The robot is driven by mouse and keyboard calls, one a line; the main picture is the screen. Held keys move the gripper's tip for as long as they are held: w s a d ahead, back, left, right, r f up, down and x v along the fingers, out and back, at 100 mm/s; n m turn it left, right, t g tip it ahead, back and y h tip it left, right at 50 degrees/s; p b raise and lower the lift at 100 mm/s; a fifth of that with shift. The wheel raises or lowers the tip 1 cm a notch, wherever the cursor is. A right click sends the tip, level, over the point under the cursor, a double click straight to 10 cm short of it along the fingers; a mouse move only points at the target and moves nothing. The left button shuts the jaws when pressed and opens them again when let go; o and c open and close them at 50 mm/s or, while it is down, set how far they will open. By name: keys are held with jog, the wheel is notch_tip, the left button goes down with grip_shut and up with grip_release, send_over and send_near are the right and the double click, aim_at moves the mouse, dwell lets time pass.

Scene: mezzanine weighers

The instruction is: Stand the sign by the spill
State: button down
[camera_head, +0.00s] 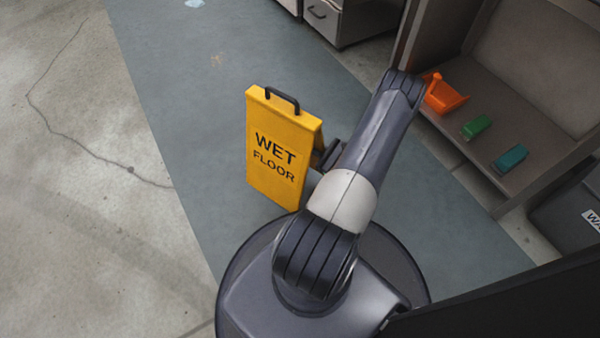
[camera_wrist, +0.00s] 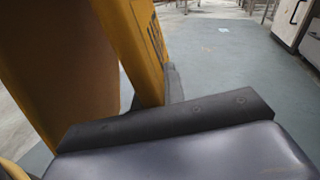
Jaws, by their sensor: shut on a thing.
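The yellow sign (camera_head: 270,185), marked WET FLOOR and with a black handle on top, is upright in front of my arm in the head view. In the wrist view the sign (camera_wrist: 135,45) fills the left, close up, with a brown inner face beside it. My gripper (camera_head: 328,155) is shut on the sign at its right side; the arm hides part of the grip. My gripper (camera_wrist: 170,122) also shows in the wrist view. I cannot tell whether the sign's foot touches the floor. A small pale blue patch, seemingly the spill (camera_head: 194,3), lies at the top edge; it also shows in the wrist view (camera_wrist: 223,30).
A grey-blue floor strip (camera_head: 190,80) runs ahead, clear between sign and patch apart from a faint tan mark (camera_head: 216,60). A shelf (camera_head: 480,95) at right holds an orange dustpan (camera_head: 445,97), a green item (camera_head: 476,127) and a teal item (camera_head: 511,158). A grey cabinet (camera_head: 340,22) stands at top.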

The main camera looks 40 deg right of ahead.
notch_tip(320, 180, down, 8)
jog(key=b, duration=0.3)
jog(key=shift+f, duration=0.15)
jog(key=shift+f+b, duration=0.2)
jog(key=shift+b, duration=0.15)
jog(key=c, duration=1.5)
grip_release()
jog(key=shift+r, duration=0.15)
jog(key=s+p, duration=0.1)
jog(key=s, duration=0.3)
jog(key=s+d+p, duration=0.1)
jog(key=s, duration=0.3)
jog(key=s+p, duration=0.1)
jog(key=s, duration=0.3)
jog(key=shift+d, duration=0.4)
